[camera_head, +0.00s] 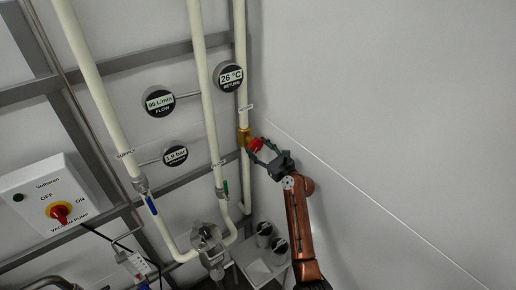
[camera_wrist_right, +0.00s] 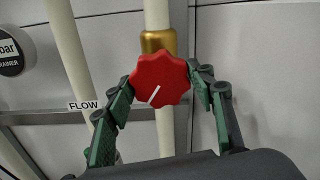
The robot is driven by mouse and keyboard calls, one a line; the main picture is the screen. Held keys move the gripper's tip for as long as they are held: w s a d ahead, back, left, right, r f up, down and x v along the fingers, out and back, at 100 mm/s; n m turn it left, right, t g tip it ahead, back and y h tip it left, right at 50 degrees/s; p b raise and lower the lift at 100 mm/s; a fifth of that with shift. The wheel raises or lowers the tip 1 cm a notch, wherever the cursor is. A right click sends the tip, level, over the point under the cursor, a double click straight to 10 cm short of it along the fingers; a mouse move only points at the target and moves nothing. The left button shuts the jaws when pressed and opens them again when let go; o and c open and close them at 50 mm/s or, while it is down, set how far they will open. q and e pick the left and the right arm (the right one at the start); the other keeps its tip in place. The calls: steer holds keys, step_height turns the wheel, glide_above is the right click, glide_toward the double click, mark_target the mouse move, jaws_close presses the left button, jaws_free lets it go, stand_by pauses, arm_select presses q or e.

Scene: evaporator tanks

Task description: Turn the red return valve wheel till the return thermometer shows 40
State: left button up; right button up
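The red return valve wheel (camera_head: 255,145) sits on a brass valve body (camera_head: 243,136) on the right-hand pipe. In the right wrist view the wheel (camera_wrist_right: 160,82) faces me, its white mark slanting to the lower left. My right gripper (camera_head: 264,151) is at the wheel. In the wrist view its green fingers (camera_wrist_right: 163,84) lie against the wheel's left and right edges, with the tips close around it. The return thermometer (camera_head: 230,77) reads 26 °C. My left gripper is not in view.
A flow gauge (camera_head: 159,101) reads 90 L/min, and a pressure gauge (camera_head: 175,155) reads 1.0 bar. A vacuum pump switch box (camera_head: 52,199) is at the left. Cream pipes (camera_head: 208,95) run close left of the wheel. The wall (camera_head: 390,110) at right is bare.

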steer(key=c, duration=0.7)
steer(key=shift+o, duration=0.2)
steer(key=n, duration=0.4)
steer(key=shift+n, duration=0.4)
steer(key=n, duration=0.5)
steer(key=shift+f+n+b, duration=0.1)
steer(key=shift+n+b, duration=0.2)
steer(key=n+b, duration=0.1)
steer(key=n, duration=0.2)
steer(key=shift+n, duration=0.3)
steer(key=n+b, duration=0.1)
steer(key=n, duration=0.2)
steer(key=shift+f+n, duration=0.15)
steer(key=shift+n, duration=0.15)
steer(key=n+b, duration=0.2)
steer(key=n, duration=0.4)
